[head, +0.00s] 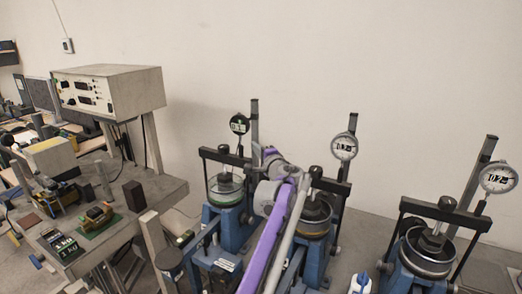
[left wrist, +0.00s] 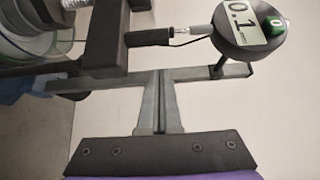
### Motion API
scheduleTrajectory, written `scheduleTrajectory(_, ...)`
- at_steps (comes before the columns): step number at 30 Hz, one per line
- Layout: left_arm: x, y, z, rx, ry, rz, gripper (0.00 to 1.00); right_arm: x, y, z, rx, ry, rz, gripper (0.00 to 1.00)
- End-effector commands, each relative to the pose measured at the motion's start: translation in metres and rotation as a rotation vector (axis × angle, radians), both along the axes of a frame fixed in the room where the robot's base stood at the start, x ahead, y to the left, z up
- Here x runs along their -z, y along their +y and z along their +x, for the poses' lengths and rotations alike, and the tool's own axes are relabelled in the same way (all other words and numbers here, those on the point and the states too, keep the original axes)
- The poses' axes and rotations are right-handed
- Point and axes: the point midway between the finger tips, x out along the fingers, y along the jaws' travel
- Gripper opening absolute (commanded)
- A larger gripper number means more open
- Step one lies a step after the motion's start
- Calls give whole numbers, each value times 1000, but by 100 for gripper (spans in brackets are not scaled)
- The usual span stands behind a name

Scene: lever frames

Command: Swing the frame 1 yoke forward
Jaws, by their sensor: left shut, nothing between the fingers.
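Three blue lever frames stand in a row in the head view. The leftmost, which I take as frame 1 (head: 234,226), has a black yoke (head: 226,156) across its top, above a pot with a green-tinged rim, and a dark dial (head: 239,123) on an upright post. In the left wrist view the yoke (left wrist: 103,35) is a dark bar at the upper left, and the dial (left wrist: 245,22) reads about 0.1. My left gripper (left wrist: 160,74) is shut and empty, its fingertips close to the post; contact cannot be told. In the head view its fingers are largely hidden beside the post.
The middle frame (head: 314,232) and right frame (head: 428,256) have white dials and black yokes. My purple and grey left arm passes in front of the middle frame. A cluttered bench (head: 150,184) with a control box (head: 108,91) is at left.

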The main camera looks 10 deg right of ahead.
Motion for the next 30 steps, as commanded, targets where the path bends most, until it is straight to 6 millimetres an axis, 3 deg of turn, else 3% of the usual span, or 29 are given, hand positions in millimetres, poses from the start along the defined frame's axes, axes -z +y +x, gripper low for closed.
scheduleTrajectory(5, -4, 6, 21, -1, -3, 1, 0, -15, 0, 8, 0, -16, 0, 100)
scheduleTrajectory(15, 5, 22, -2, 0, 4, 0, 0, 12, 0, -6, 0, 11, 0, 100)
scheduleTrajectory(30, 0, 30, -12, 0, 1, 0, 0, 17, 0, -8, 0, 16, 0, 100)
